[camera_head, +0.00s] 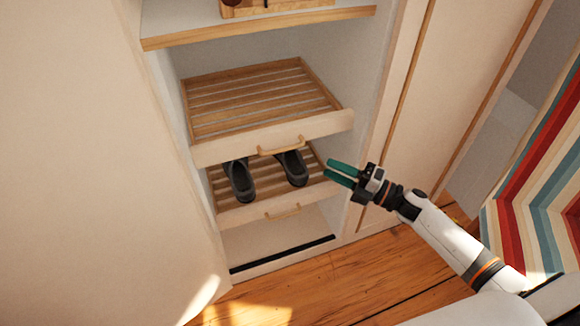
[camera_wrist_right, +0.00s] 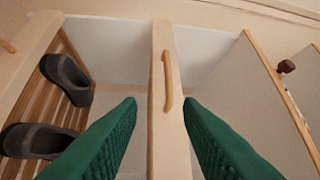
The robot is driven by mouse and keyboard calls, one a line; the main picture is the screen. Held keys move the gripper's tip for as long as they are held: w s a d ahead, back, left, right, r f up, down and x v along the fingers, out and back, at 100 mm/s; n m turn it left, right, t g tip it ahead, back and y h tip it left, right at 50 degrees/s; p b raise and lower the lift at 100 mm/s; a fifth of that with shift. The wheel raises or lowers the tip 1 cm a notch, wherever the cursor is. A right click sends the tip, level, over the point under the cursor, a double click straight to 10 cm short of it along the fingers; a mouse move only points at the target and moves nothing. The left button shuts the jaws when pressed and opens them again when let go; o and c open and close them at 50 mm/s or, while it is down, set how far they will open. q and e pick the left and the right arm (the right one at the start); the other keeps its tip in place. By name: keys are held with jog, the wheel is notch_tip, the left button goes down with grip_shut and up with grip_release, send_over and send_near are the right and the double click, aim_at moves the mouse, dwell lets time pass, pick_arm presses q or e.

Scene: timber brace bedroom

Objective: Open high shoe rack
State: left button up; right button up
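The high shoe rack (camera_head: 262,95) is a slatted wooden pull-out with a pale front board and a wooden bar handle (camera_head: 282,147). Its slats are bare, and it looks at least partly pulled out. My right gripper (camera_head: 328,168) is open and empty, to the right of and slightly below that handle in the head view. In the right wrist view its green fingers (camera_wrist_right: 160,104) lie on either side of the front board (camera_wrist_right: 166,140), with the handle (camera_wrist_right: 168,80) ahead between them. I cannot tell whether they touch it. My left gripper is not in view.
A lower rack (camera_head: 235,215) holds a pair of dark shoes (camera_head: 240,181). A wood-edged shelf (camera_head: 260,28) is above. Closed cabinet doors (camera_head: 425,100) and a striped colourful surface (camera_head: 540,190) are at right. Wooden floor (camera_head: 320,290) lies in front.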

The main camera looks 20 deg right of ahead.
jog(key=w+a+r+n+y, duration=0.1)
jog(key=w+a+r, duration=0.1)
jog(key=w+a, duration=0.5)
jog(key=a, duration=0.2)
jog(key=shift+w+a+r+n+g+b, duration=0.3)
jog(key=shift+a+r+g, duration=0.05)
jog(key=shift+g, duration=0.05)
jog(key=shift+c, duration=0.5)
grip_shut()
